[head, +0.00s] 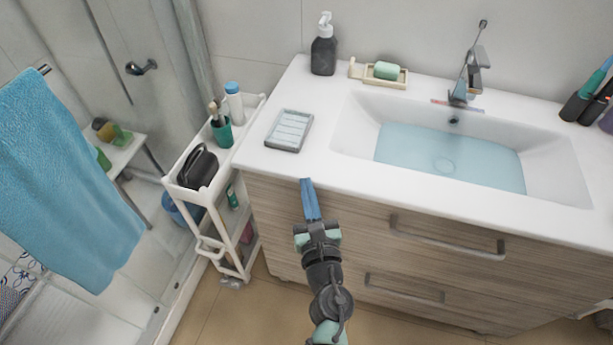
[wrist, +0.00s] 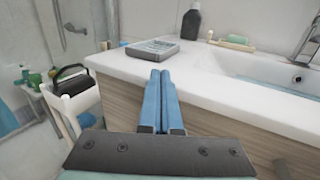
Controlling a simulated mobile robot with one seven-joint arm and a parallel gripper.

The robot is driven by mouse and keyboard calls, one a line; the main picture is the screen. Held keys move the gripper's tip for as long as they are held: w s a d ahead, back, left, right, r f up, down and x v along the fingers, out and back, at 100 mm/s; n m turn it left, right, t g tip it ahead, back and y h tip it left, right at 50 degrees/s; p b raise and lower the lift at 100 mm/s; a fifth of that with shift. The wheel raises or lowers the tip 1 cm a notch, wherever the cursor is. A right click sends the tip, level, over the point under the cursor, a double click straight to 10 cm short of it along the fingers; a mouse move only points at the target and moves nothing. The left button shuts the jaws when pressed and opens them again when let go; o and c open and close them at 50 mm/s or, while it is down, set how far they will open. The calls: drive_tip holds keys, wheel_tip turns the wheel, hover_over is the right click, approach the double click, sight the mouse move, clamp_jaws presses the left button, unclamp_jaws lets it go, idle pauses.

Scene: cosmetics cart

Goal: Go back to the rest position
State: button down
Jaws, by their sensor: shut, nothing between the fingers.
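My gripper (head: 308,184) has long blue fingers that lie together, shut and empty. In the head view it is in front of the vanity, with its fingertips near the front edge of the white countertop (head: 330,178). In the wrist view the gripper (wrist: 161,78) points toward the counter, its tips beside the counter's edge. I cannot tell whether the tips touch the edge. The grey soap tray (head: 289,130) lies on the counter beyond the fingertips, apart from them, and also shows in the wrist view (wrist: 152,50).
A white cart (head: 223,162) with a black case and a green cup stands left of the vanity. A sink (head: 350,140) with water, a dark pump bottle (head: 323,50) and green soap (head: 386,70) are behind. A blue towel (head: 65,170) hangs left. Drawer handles (head: 447,243) protrude.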

drive_tip(key=s, duration=0.6)
drive_tip(key=w+d+r+m+t+h+p, duration=0.1)
drive_tip(key=w+d+r+m+t+h, duration=0.1)
drive_tip(key=r+m, duration=0.65)
drive_tip(key=w+d+r+m+t+h, duration=0.1)
drive_tip(key=d+r+m+t+h, duration=0.2)
drive_tip(key=r, duration=1)
drive_tip(key=w+d+r+m+t+h+p, duration=0.1)
drive_tip(key=w+r+m+h, duration=0.1)
drive_tip(key=r+m, duration=0.7)
drive_tip(key=s+a+r+m+t+y+p, duration=0.1)
drive_tip(key=s+r+m, duration=0.3)
drive_tip(key=r, duration=0.6)
drive_tip(key=s+a+r+m+t+y+p, duration=0.1)
drive_tip(key=s+a+r+m+y, duration=0.1)
drive_tip(key=s+a+r+m, duration=0.2)
drive_tip(key=s+a+r+m+t+y+p, duration=0.1)
drive_tip(key=s+a+r+m, duration=0.1)
drive_tip(key=s+r+m, duration=0.3)
wheel_tip(320, 180, up, 12)
drive_tip(key=m, duration=0.4)
drive_tip(key=shift+a+f+t, duration=0.15)
drive_tip(key=shift+a+t, duration=0.1)
drive_tip(key=shift+t, duration=0.05)
drive_tip(key=shift+w, duration=0.1)
